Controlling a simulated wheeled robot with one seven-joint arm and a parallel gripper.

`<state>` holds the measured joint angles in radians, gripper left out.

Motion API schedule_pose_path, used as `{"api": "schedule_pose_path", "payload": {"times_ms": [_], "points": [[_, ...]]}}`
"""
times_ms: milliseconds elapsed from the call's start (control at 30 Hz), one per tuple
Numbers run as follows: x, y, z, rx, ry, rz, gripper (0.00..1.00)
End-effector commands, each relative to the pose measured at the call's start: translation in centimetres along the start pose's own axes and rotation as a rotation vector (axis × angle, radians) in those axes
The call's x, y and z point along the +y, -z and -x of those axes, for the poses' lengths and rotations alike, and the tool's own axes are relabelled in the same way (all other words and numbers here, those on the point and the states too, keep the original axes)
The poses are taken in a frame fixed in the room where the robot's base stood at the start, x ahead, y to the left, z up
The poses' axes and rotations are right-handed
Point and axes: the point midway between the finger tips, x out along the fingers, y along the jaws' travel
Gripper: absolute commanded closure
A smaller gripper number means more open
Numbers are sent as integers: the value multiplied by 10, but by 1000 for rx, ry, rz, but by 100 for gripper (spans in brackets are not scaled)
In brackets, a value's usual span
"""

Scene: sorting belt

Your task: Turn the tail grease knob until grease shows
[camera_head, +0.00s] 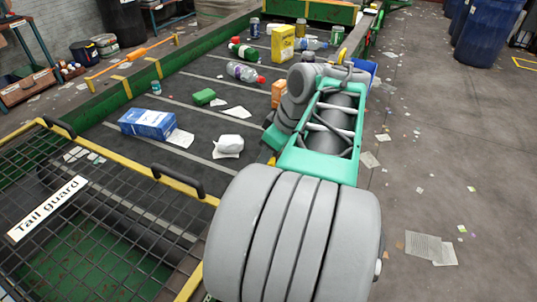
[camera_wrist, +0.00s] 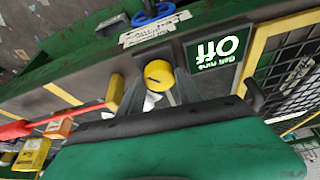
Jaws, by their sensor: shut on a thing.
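In the wrist view a round yellow knob (camera_wrist: 158,75) sits between the two grey fingers of my gripper (camera_wrist: 161,84), which are shut on it. Something whitish (camera_wrist: 150,101) shows beside the fingers below the knob; I cannot tell what it is. A pale label (camera_wrist: 155,30) on the green frame near the knob is upside down and too small to read. No grease can be made out. In the head view my arm hides the gripper and the knob.
A belt sign (camera_wrist: 218,55) beside the knob reads Off. A red bar (camera_wrist: 55,123) runs to the left of it. The Tail guard mesh (camera_head: 48,208) covers the belt's near end. Bottles, cartons and paper lie on the belt (camera_head: 185,88). The floor to the right (camera_head: 440,150) is mostly clear.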

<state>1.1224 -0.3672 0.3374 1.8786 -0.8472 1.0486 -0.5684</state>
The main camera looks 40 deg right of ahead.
Motion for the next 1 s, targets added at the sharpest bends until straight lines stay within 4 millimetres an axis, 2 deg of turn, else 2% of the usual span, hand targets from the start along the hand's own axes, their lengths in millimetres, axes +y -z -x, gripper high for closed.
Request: {"api": "schedule_pose_path", "payload": {"times_ms": [267,700,1000], "points": [[-1,0,-1,2,-50,-114,100],[-3,1,-2,3,-171,-406,100],[-4,1,-1,2,-218,-524,100]]}}
